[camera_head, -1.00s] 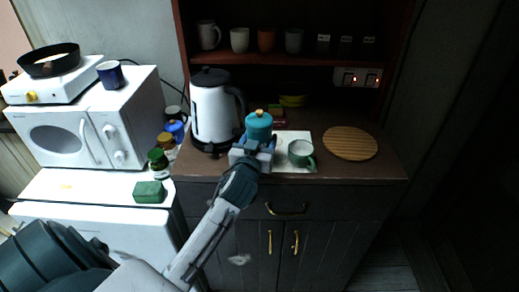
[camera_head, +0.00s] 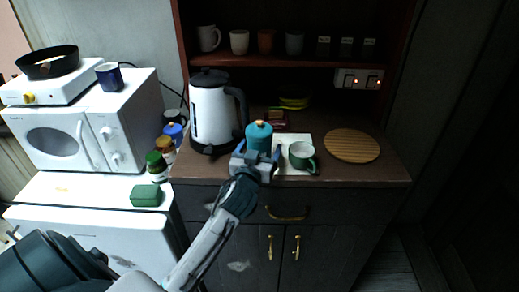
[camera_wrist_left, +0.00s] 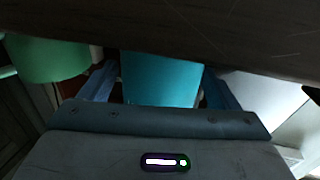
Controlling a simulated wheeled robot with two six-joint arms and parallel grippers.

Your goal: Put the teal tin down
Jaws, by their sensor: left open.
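The teal tin (camera_head: 259,136), with a small orange knob on its lid, stands upright at the counter's front, by the left part of a white mat (camera_head: 286,170). My left gripper (camera_head: 256,158) is at its front side, low near the counter. In the left wrist view the tin (camera_wrist_left: 160,78) sits between the two open fingers (camera_wrist_left: 160,88), with little room on either side. The tin's base is hidden behind the gripper in the head view. My right gripper is not in view.
A white kettle (camera_head: 212,112) stands close left of the tin. A green and white mug (camera_head: 302,157) is close on its right. A round wooden board (camera_head: 351,146) lies further right. Several jars stand left of the kettle. The counter (camera_head: 388,172) is clear at the front right.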

